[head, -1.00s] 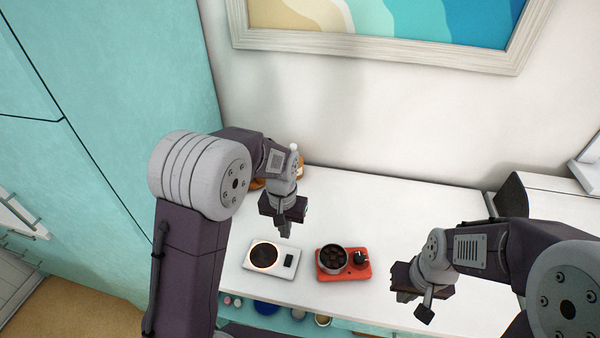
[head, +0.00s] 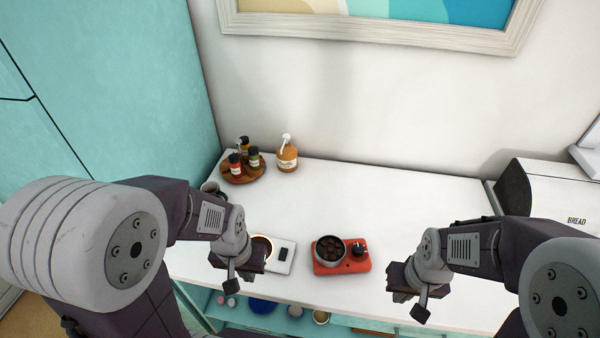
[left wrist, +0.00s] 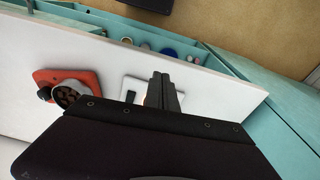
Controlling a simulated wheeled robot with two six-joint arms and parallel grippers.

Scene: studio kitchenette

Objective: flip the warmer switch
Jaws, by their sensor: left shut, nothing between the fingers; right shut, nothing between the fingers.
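The white warmer (head: 276,266) lies on the counter with a dark round plate (head: 262,246) edged by an orange glow. Its black switch (head: 284,254) is on the right side; which way it is set is too small to tell. In the left wrist view the warmer (left wrist: 134,85) and switch (left wrist: 130,97) show beside my finger. My left gripper (head: 232,285) is shut and empty, in front of the warmer's left part and hiding some of it. The switch is right of the gripper, apart from it. My right gripper (head: 420,308) is shut and empty, right of the red device.
A red device (head: 342,266) with a black knob (head: 359,249) holds a pot (head: 330,250) of dark pieces right of the warmer. A round wooden tray (head: 244,178) with bottles, a pump bottle (head: 287,157) and a dark mug (head: 210,188) stand behind. The middle counter is clear.

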